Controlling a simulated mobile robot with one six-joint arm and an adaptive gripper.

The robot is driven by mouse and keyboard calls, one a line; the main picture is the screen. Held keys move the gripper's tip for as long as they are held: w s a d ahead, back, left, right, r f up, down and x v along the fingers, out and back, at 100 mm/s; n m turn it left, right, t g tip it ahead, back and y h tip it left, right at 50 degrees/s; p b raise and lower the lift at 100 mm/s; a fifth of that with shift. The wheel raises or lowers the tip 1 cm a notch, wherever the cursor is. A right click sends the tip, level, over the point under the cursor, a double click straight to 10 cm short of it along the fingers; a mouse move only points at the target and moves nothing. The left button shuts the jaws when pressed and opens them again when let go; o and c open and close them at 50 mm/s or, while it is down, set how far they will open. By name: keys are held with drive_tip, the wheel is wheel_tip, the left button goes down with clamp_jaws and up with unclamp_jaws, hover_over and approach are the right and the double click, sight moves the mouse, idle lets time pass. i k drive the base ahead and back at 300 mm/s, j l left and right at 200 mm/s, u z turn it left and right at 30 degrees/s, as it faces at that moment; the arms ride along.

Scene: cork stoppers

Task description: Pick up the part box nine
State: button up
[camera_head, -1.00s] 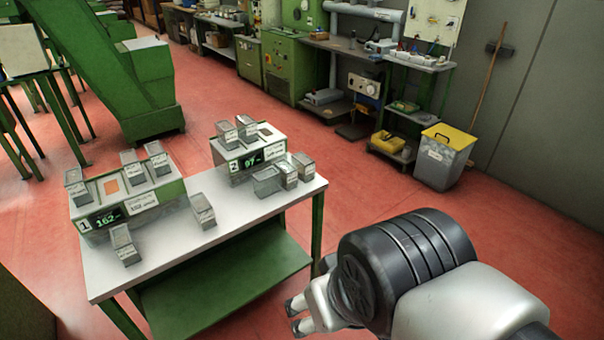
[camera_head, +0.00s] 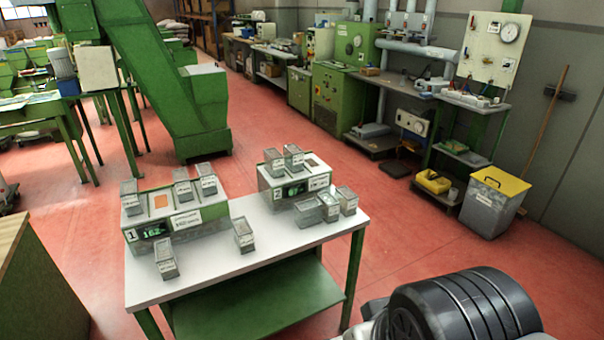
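Several small grey part boxes with white labels stand on and around two green-and-white counting units on a white table (camera_head: 215,277). On unit 1 (camera_head: 190,223) sit three boxes, at the left (camera_head: 131,197), middle (camera_head: 183,186) and right (camera_head: 206,179). Two boxes (camera_head: 293,157) sit on unit 2 (camera_head: 290,190). On the table top are a box at the front left (camera_head: 166,258), one in the middle (camera_head: 243,236), and a group of three at the right (camera_head: 329,206). The labels are too small to read, so I cannot tell which is nine. My gripper's fingers are not visible; only my wrist shows at the bottom right.
The green table has a lower shelf (camera_head: 255,300). A grey bin with a yellow lid (camera_head: 493,203) stands at the right near a workbench. A green conveyor (camera_head: 160,80) rises behind the table. The red floor right of the table is clear.

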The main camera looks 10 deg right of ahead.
sight(331, 205)
drive_tip(key=i+l+u, duration=0.4)
drive_tip(key=i+l, duration=0.2)
drive_tip(key=i+l+u, duration=0.2)
drive_tip(key=l, duration=0.25)
drive_tip(key=i+l+u, duration=0.45)
drive_tip(key=l, duration=0.5)
drive_tip(key=i+j, duration=0.05)
